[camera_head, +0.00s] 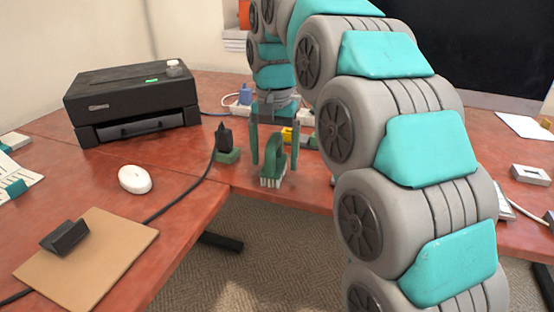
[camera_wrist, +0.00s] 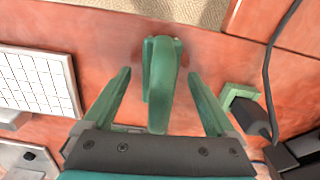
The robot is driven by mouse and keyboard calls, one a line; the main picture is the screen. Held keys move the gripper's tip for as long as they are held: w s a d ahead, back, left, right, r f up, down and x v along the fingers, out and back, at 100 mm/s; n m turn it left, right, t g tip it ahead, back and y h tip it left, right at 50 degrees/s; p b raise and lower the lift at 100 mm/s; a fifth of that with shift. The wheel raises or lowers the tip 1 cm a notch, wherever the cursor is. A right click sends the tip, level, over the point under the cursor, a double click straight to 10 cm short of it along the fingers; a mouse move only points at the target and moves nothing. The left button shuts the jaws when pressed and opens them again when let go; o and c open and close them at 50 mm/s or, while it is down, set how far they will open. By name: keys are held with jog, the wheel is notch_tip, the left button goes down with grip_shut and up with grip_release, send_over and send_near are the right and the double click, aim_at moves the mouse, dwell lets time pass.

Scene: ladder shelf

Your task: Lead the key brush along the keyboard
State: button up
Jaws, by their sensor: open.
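The key brush (camera_head: 276,163) has a green looped handle and pale bristles. It stands bristles down on the red desk, near the front edge. My gripper (camera_head: 273,158) points down over it with its jaws open. In the wrist view the brush handle (camera_wrist: 160,88) lies between the two green fingers of my gripper (camera_wrist: 158,75), with a gap on each side. The white keyboard (camera_wrist: 38,82) shows in the wrist view at the left, apart from the brush. In the head view my arm hides most or all of it.
A black plug on a green base (camera_head: 226,150) stands left of the brush, its cable running forward. A white mouse (camera_head: 135,179), a printer (camera_head: 132,104) and a brown board with a black block (camera_head: 110,250) are farther left. A power strip lies behind my gripper.

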aim_at(274, 137)
jog(key=shift+r, duration=0.25)
jog(key=shift+r+p, duration=0.4)
grip_shut()
dwell(0.8)
jog(key=shift+r, duration=0.1)
jog(key=shift+r+p, duration=0.5)
jog(key=shift+r, duration=1.45)
